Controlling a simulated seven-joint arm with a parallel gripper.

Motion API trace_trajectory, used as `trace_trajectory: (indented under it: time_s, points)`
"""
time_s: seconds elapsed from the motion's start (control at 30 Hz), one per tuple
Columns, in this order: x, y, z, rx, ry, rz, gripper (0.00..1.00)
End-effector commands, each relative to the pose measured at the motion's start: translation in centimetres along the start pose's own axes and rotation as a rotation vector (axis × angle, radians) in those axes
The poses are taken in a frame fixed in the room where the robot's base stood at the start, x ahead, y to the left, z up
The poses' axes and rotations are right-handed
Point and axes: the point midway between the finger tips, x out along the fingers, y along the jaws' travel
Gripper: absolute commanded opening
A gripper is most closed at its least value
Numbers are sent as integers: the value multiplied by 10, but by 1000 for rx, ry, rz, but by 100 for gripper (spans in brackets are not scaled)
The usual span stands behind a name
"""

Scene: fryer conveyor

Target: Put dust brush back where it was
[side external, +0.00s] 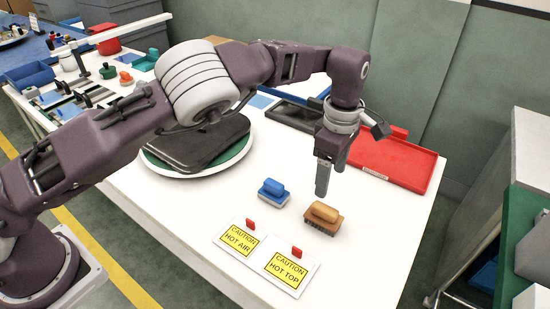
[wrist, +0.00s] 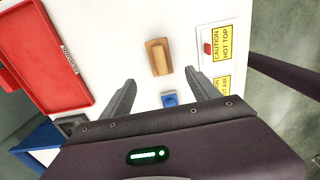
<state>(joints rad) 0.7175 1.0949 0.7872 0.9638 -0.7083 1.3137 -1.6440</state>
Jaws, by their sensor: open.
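An orange-brown brush (side external: 323,217) with dark bristles stands on the white table, bristles down; it is likely the dust brush. It also shows in the wrist view (wrist: 158,57), ahead of and between my fingers. A smaller blue-handled brush (side external: 273,193) stands to its left and shows in the wrist view (wrist: 170,99) close to the gripper body. My gripper (side external: 331,180) is open and empty above the table, just behind the orange-brown brush. In the wrist view the fingers (wrist: 160,78) are apart, with nothing between them.
Yellow caution signs (side external: 262,256) with red tabs lie at the front of the table. A red tray (side external: 410,168) and a dark tray (side external: 290,115) are at the back. A round white-rimmed plate (side external: 165,167) with a black item lies left. The front right tabletop is clear.

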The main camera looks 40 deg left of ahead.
Motion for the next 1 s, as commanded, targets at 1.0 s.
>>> trace_trajectory:
  time_s: [1.0]
  points:
    - [-185, -328, -222, 1503, 359, 395, 70]
